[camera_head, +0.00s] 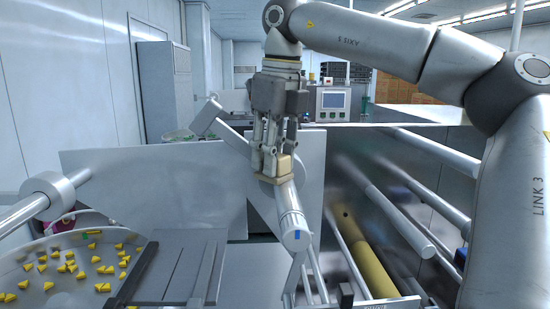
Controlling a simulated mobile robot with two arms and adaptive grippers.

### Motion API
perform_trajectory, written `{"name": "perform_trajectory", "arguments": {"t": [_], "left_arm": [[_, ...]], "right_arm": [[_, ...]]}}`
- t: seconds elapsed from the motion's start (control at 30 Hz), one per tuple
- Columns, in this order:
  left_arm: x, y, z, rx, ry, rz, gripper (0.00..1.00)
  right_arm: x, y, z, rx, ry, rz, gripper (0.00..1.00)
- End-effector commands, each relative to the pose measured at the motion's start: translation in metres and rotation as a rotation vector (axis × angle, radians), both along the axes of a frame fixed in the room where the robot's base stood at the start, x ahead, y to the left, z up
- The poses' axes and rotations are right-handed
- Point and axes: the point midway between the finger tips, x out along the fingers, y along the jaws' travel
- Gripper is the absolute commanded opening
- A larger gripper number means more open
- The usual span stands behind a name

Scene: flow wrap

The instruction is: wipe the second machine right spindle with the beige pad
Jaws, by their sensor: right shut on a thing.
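My right gripper (272,158) comes down from the upper middle with its fingers pointing down. It is shut on the beige pad (285,167), which shows at and below the fingertips. A grey metal spindle (289,207) with a small blue mark near its front end slants toward me just under the pad. The pad overlaps the spindle's far part and seems to rest on it, but firm contact cannot be told. The gripper and pad hide the far end of the spindle. My left gripper is not in view.
A round pan (40,293) with several yellow pieces lies at the lower left. Steel panels (160,180) stand behind it. A yellowish roller (368,262) and metal bars (430,190) lie at the right. A control box with a screen (333,101) stands behind.

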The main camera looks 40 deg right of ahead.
Motion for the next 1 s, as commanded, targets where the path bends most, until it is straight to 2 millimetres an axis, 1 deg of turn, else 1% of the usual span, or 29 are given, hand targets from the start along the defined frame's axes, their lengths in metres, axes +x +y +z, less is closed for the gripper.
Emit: {"name": "perform_trajectory", "arguments": {"t": [0.17, 0.53, 0.87, 1.0], "left_arm": [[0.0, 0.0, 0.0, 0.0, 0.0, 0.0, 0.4], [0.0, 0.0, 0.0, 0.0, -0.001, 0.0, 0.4], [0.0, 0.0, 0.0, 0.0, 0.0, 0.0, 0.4], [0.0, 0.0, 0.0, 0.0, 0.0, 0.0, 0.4]], "right_arm": [[-0.005, -0.006, 0.0, -0.001, 0.001, 0.0, 0.11], [-0.025, -0.03, 0.002, 0.0, 0.0, 0.0, 0.11], [-0.026, -0.031, 0.003, -0.001, 0.0, 0.001, 0.11], [-0.025, -0.031, 0.013, -0.003, -0.001, -0.002, 0.11]]}}
